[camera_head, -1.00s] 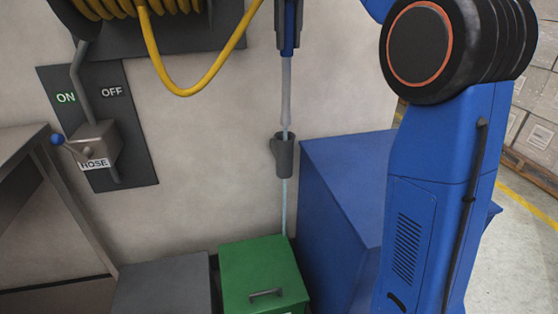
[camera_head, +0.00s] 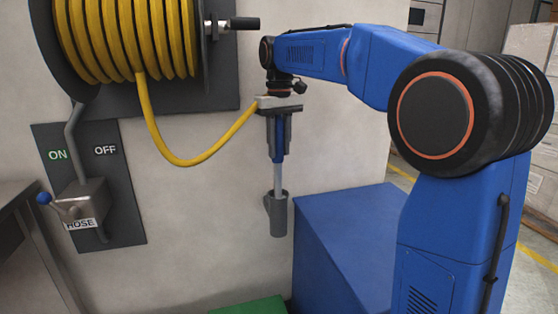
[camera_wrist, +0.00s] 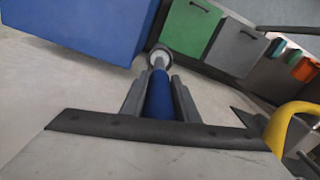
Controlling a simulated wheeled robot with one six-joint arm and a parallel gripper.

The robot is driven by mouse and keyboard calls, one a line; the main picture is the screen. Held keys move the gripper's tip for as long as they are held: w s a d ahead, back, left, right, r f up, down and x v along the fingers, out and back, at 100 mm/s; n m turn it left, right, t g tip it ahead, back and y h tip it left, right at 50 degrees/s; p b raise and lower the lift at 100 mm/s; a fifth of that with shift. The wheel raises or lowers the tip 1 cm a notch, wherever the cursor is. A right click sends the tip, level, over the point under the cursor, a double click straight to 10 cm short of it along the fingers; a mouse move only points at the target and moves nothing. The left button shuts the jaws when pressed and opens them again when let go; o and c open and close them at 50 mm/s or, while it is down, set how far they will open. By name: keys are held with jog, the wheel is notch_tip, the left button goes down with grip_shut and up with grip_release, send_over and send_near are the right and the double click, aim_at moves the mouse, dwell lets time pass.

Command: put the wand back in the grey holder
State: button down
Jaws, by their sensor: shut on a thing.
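The wand has a blue grip (camera_head: 279,147) and a pale tube (camera_head: 278,178), and points straight down. My gripper (camera_head: 279,135) is shut on the blue grip, which also shows between the fingers in the wrist view (camera_wrist: 159,98). The grey holder (camera_head: 277,217) is a cup on the wall directly below. The lower end of the tube is inside the holder's mouth; how deep is hidden. A short stretch of tube shows between grip and holder. In the wrist view the holder (camera_wrist: 158,50) surrounds the tube's far end.
A yellow hose (camera_head: 190,163) loops from the reel (camera_head: 135,40) to my gripper. The lever box (camera_head: 78,200) with its blue-knobbed lever and ON/OFF plate is at left. A blue box (camera_head: 345,245) stands right of the holder; a green bin (camera_head: 250,307) is below.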

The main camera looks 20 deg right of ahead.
aim_at(279, 119)
jog(key=shift+f, duration=2.2)
jog(key=c, duration=1.4)
grip_release()
notch_tip(279, 119, up, 12)
jog(key=shift+r, duration=0.15)
jog(key=shift+s, duration=0.1)
